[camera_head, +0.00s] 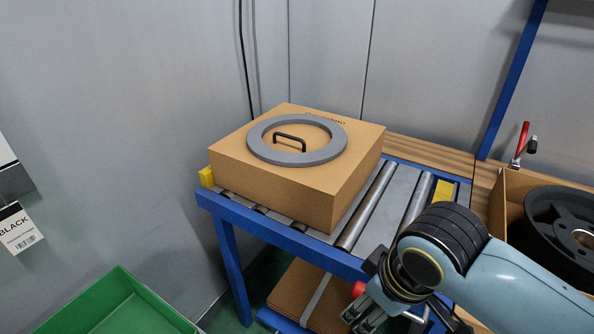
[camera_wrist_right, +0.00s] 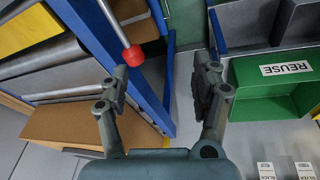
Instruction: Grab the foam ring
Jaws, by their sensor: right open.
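The grey foam ring (camera_head: 294,158) lies flat on top of a closed cardboard box (camera_head: 265,184) in the head view. A dark handle (camera_head: 289,138) shows inside the ring's opening. My right gripper (camera_head: 366,312) is low at the front right, apart from the ring and in front of the roller table. In the right wrist view its two fingers (camera_wrist_right: 164,75) are spread with nothing held between them. The ring does not show in the wrist view. My left gripper is in neither view.
The box rests on a blue-framed roller table (camera_head: 290,237). A red knob (camera_wrist_right: 133,56) is close to my right fingers. A green bin (camera_head: 122,306) stands at the lower left. A dark wheel (camera_head: 566,228) sits in a carton at the right. A wall closes off the back.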

